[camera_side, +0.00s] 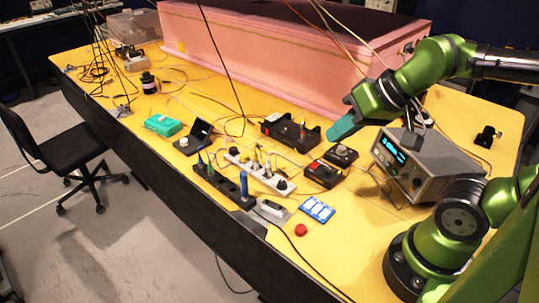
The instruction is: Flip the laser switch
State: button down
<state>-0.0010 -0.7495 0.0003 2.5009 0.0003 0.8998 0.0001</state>
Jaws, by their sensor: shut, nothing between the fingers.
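My gripper (340,130) has shut, teal-coloured fingers. It points down and left in front of the pink foam enclosure, above the yellow table. In the picture its tip lies just right of a black box (288,131) and above a small black box with a round knob (341,155). I cannot tell its height above them. A black box with red on top (322,173) sits just left of and in front of the knob box. Which of these carries the laser switch is too small to tell, and so is any switch position.
The pink foam enclosure (262,60) fills the back of the yellow table (345,235). A grey instrument with a lit display (414,165) stands at the right. White (262,172) and black (222,184) power strips, a red button (300,230) and loose cables lie in front.

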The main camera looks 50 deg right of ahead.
jog(key=m+g+h, duration=0.2)
jog(key=m+g, duration=0.5)
jog(key=m, duration=0.7)
send_over(312, 166)
notch_tip(312, 166, down, 6)
jog(key=f, duration=0.1)
jog(key=shift+r, duration=0.25)
notch_tip(312, 166, down, 14)
jog(key=shift+f, duration=0.1)
